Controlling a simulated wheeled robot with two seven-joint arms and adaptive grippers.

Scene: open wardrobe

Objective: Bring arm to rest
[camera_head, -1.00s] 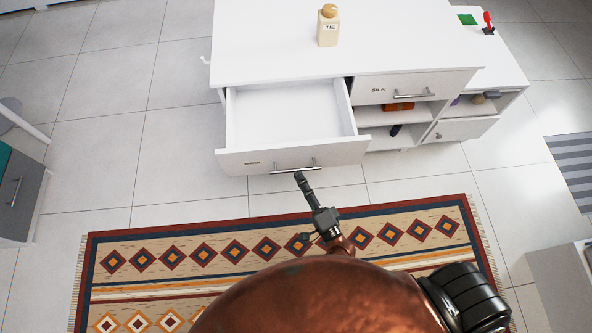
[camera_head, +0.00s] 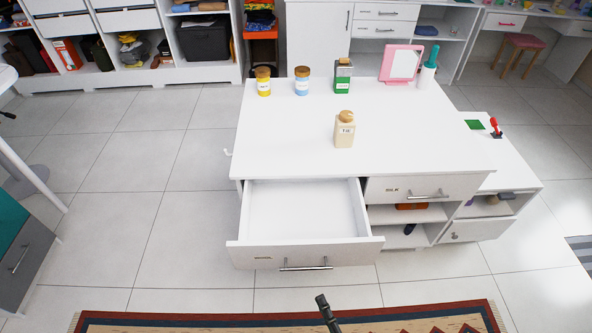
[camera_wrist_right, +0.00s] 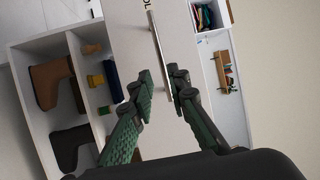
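My right gripper (camera_head: 325,305) shows at the bottom of the head view, in front of the open drawer (camera_head: 305,252) and apart from its handle. Only its dark end is visible there; most of the arm is out of frame. In the right wrist view the two fingers of my right gripper (camera_wrist_right: 161,88) are apart with nothing between them. A long bar handle (camera_wrist_right: 157,42) on a pale front lies beyond the fingertips. My left arm and gripper are not in view.
The white cabinet (camera_head: 275,150) carries a cream bottle (camera_head: 344,132), several jars and a pink-framed mirror (camera_head: 401,64). A patterned rug (camera_head: 230,322) lies in front. Brown boots (camera_wrist_right: 52,82) stand on a shelf in the wrist view.

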